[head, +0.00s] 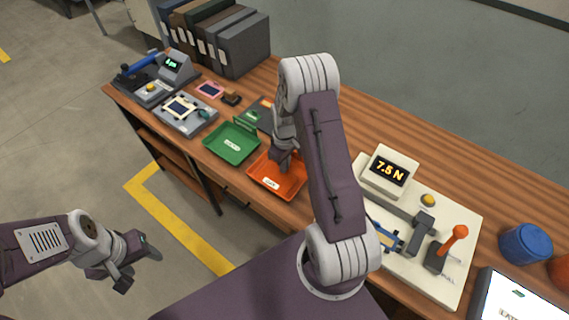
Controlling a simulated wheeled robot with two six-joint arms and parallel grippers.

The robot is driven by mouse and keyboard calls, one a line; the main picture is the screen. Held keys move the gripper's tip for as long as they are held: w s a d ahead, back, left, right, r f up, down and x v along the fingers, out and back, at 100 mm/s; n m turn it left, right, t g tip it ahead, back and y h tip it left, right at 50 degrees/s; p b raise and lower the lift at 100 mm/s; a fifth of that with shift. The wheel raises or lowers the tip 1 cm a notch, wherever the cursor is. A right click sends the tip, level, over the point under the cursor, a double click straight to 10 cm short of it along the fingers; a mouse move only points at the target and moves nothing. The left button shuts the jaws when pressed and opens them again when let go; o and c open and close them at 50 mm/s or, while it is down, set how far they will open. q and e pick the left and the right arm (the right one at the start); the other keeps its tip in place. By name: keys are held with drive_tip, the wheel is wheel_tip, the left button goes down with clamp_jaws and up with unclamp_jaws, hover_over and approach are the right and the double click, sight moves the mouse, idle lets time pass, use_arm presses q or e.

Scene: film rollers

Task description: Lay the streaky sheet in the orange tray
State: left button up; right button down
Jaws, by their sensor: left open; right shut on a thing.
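The orange tray (268,187) lies near the front edge of the bench, with a white label inside its front part. My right gripper (282,166) is low over the back of this tray, pointing down. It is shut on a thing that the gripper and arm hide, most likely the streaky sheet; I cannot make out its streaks. No streaky sheet shows clearly elsewhere. My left gripper (140,267) is open and empty, out over the floor at lower left, away from the bench.
A green tray (251,149) stands left of the orange one. Further left are a grey plate device (185,125) and a pink-framed piece (210,90). Right of my arm stand a force tester (462,215) reading 7.5 N and a blue cup (526,244). Binders (240,45) stand at the back.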

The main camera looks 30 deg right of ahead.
drive_tip(key=c, duration=1.5)
unclamp_jaws()
drive_tip(key=o, duration=0.5)
drive_tip(key=shift+c, duration=0.2)
drive_tip(key=shift+r, duration=0.1)
wheel_tip(320, 180, up, 8)
drive_tip(key=p, duration=0.7)
